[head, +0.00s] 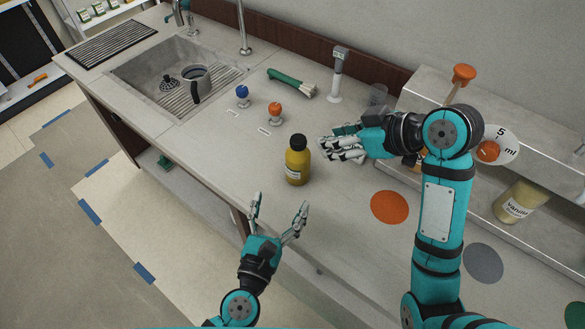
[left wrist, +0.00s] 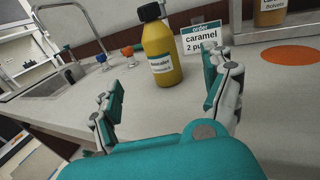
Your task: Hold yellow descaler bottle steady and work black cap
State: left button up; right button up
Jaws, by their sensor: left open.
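The yellow descaler bottle (head: 297,167) stands upright on the counter with its black cap (head: 298,142) on top. It also shows in the left wrist view (left wrist: 161,55), label facing me, with the black cap (left wrist: 150,12) near the top edge. My left gripper (head: 280,202) is open and empty on the near side of the bottle. In the left wrist view the bottle stands beyond and between its spread fingers, apart from them. My right gripper (head: 331,149) is just right of the bottle at about cap height, its fingers pointing left; their opening is unclear.
A blue-topped (head: 242,93) and an orange-topped item (head: 275,111) stand left of the bottle. An order card reading "caramel" (left wrist: 201,39) stands behind it. An orange disc (head: 389,207) lies to the right. A metal shelf (head: 425,92) and a sink (head: 140,75) flank the counter.

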aim_at(294, 169)
pick_arm(q)
jog(key=x, duration=1.3)
jog(key=shift+w, duration=0.25)
jog(key=c, duration=1.7)
